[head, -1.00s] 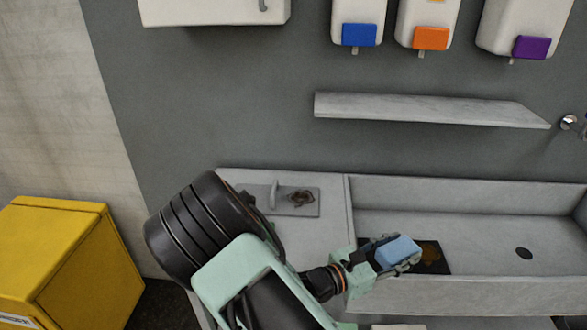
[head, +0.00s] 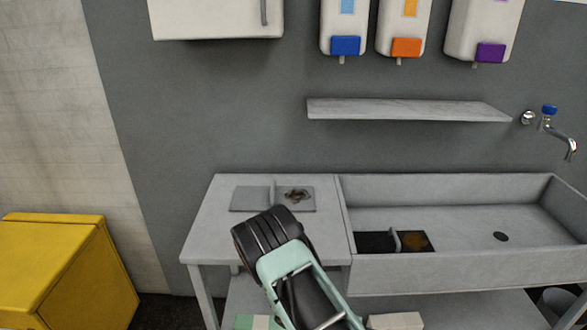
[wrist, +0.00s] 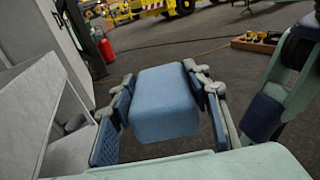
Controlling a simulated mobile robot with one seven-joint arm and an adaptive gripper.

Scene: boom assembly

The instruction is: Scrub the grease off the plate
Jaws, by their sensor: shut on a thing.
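My gripper (wrist: 160,82) is shut on a blue sponge (wrist: 165,108), seen in the wrist view above a dark floor. My gripper and the sponge are out of the head view. A dark plate (head: 372,243) with a brown greasy patch (head: 415,241) and a pale upright handle lies at the left end of the sink (head: 460,220). A grey plate (head: 250,199) with a similar handle and a dark brown patch (head: 297,195) lies on the counter. The sponge is apart from both plates.
Dispensers with blue (head: 345,45), orange (head: 406,47) and purple (head: 490,52) levers hang above a wall shelf (head: 400,110). A tap (head: 555,130) is at the right. A yellow cabinet (head: 60,270) stands left. A red extinguisher (wrist: 106,48) stands behind in the wrist view.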

